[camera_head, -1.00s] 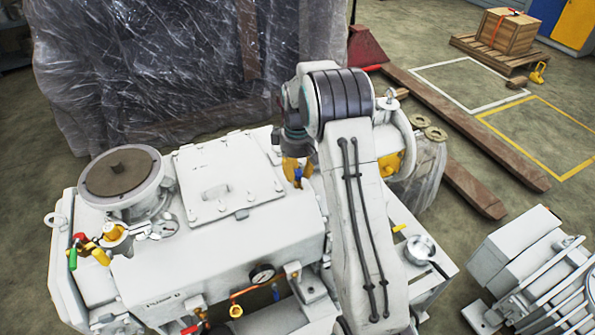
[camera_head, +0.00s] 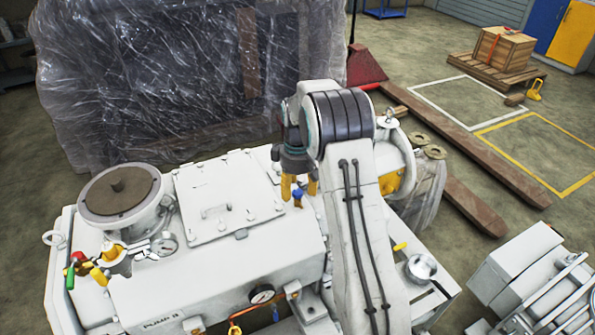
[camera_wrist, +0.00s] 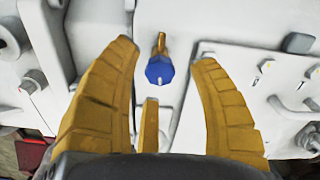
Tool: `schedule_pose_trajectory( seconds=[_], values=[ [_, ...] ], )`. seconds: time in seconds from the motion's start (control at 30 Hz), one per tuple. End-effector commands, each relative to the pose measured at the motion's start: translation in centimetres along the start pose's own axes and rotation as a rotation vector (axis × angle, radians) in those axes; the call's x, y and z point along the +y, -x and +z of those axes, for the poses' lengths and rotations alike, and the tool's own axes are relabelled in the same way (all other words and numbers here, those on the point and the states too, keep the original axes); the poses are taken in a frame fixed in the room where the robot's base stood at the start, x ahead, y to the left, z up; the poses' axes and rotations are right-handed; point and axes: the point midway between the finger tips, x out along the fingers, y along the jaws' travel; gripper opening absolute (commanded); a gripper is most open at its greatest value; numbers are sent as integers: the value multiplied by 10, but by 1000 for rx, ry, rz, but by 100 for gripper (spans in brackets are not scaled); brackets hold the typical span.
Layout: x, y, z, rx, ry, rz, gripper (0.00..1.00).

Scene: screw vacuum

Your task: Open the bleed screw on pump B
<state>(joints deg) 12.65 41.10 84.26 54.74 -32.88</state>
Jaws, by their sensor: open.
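Pump B (camera_head: 235,247) is a white housing with a round flange and a lidded top, and its name is lettered on the front. A blue-headed screw with a brass stem (camera_wrist: 160,69) stands on its white surface in the wrist view. I take this to be the bleed screw; the blue head also shows in the head view (camera_head: 298,194). My gripper (camera_head: 300,188) points down over the pump's right part. Its yellow fingers are open and spread to either side of the blue head in the wrist view (camera_wrist: 163,55). I cannot tell their height above it.
A metal cup (camera_head: 420,268) stands at the right.

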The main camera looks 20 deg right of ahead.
Motion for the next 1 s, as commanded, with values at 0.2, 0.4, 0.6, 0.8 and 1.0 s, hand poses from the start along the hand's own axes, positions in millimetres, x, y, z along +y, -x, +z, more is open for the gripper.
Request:
schedule_pose_trajectory(
  seconds=[0.2,0.4,0.6,0.8,1.0],
  values=[
    [1,36,-1,5,0,3,55],
    [0,70,-1,4,0,2,55],
    [0,94,0,2,0,2,55],
    [0,106,0,1,0,0,55],
    [0,109,0,0,0,0,55]
  ],
)
